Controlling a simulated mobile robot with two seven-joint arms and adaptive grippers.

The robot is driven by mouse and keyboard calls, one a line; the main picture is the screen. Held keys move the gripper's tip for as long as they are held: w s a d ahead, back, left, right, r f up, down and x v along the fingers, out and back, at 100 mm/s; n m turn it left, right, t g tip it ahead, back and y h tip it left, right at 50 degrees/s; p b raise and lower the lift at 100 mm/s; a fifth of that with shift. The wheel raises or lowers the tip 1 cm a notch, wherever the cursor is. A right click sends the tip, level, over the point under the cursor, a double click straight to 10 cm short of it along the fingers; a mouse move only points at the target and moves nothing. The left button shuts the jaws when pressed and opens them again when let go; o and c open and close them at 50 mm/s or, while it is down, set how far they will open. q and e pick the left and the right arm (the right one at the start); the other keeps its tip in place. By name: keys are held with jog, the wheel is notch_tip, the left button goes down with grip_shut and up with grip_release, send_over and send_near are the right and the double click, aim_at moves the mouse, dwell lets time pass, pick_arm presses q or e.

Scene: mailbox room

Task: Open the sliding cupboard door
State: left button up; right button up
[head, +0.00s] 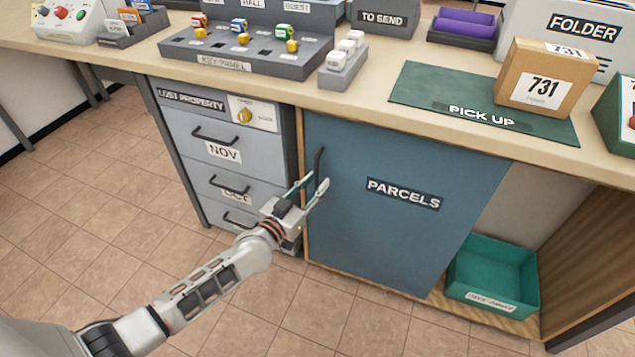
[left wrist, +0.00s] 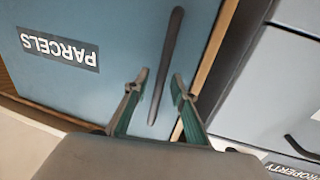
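The blue sliding door (head: 395,215), labelled PARCELS, covers the left and middle of the cupboard under the counter. Its dark vertical handle (head: 319,168) is near the door's left edge. My left gripper (head: 314,187) is at the handle in the head view. In the left wrist view, the left gripper's fingers (left wrist: 159,90) are apart, with the lower part of the handle (left wrist: 165,70) between them. I see a gap on both sides of the handle; I cannot tell whether a finger touches it. The door also shows in the left wrist view (left wrist: 110,75). My right gripper is not in view.
An open compartment at the right holds a green bin (head: 492,278). Grey drawers (head: 225,160) stand left of the door. On the counter (head: 380,75) are a key panel (head: 245,50), a green PICK UP mat (head: 420,88) and a box marked 731 (head: 545,85). The tiled floor in front is clear.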

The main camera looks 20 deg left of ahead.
pick_arm(q)
jog(key=shift+w+d, duration=0.1)
jog(key=shift+w, duration=0.25)
grip_shut()
